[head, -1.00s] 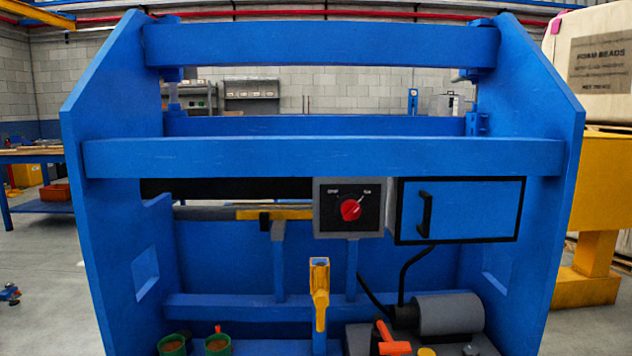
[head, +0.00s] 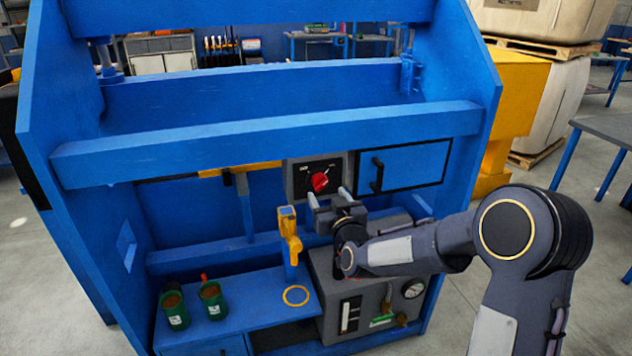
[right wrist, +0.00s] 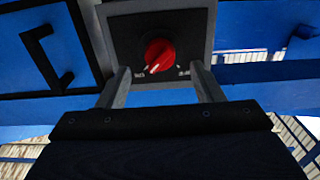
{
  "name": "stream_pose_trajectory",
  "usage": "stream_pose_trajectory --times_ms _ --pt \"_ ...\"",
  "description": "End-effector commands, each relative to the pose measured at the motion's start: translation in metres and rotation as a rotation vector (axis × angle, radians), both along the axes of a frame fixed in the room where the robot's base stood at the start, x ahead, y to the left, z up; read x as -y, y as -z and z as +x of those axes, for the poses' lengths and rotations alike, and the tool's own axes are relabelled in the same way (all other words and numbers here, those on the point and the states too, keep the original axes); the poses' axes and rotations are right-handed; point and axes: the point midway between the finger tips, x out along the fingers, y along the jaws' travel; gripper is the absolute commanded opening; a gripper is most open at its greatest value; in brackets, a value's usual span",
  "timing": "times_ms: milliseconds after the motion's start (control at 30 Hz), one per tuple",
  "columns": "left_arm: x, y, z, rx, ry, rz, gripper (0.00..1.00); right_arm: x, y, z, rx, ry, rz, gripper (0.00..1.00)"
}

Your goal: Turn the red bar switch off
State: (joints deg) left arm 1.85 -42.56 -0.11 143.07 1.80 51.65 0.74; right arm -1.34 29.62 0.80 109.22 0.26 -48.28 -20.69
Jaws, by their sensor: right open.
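The red bar switch (head: 320,181) sits on a black plate in a grey box (head: 299,178) on the blue machine's front. In the right wrist view, which looks upside down, the red switch (right wrist: 160,52) shows between the finger ends. Its white mark points to the lower left there, at one of two small labels I cannot read surely. My right gripper (head: 327,194) is open and empty, just below and in front of the switch. Its two fingers (right wrist: 160,75) point at the box, one to each side of the switch; I see no contact. My left gripper is out of view.
A blue door (head: 415,163) with a black handle is right of the box. Below are a yellow holder (head: 289,230), two green pots (head: 174,309) and a grey unit with a gauge (head: 414,288). A blue crossbeam (head: 270,140) runs just above the switch.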

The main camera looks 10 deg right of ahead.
Motion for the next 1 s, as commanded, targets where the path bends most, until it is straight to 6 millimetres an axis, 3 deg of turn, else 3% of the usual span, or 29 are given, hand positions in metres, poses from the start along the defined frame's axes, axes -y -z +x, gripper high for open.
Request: stream_pose_trajectory --times_ms 300,667,1000 --pt "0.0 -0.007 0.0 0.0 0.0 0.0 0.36 -0.002 0.0 0.044 -0.001 -0.001 0.001 0.6" --pt "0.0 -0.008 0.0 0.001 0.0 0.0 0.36 -0.002 0.0 0.05 -0.002 -0.001 0.002 0.6" --pt "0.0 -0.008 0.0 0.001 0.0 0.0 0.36 -0.002 0.0 0.05 -0.002 -0.001 0.002 0.16"
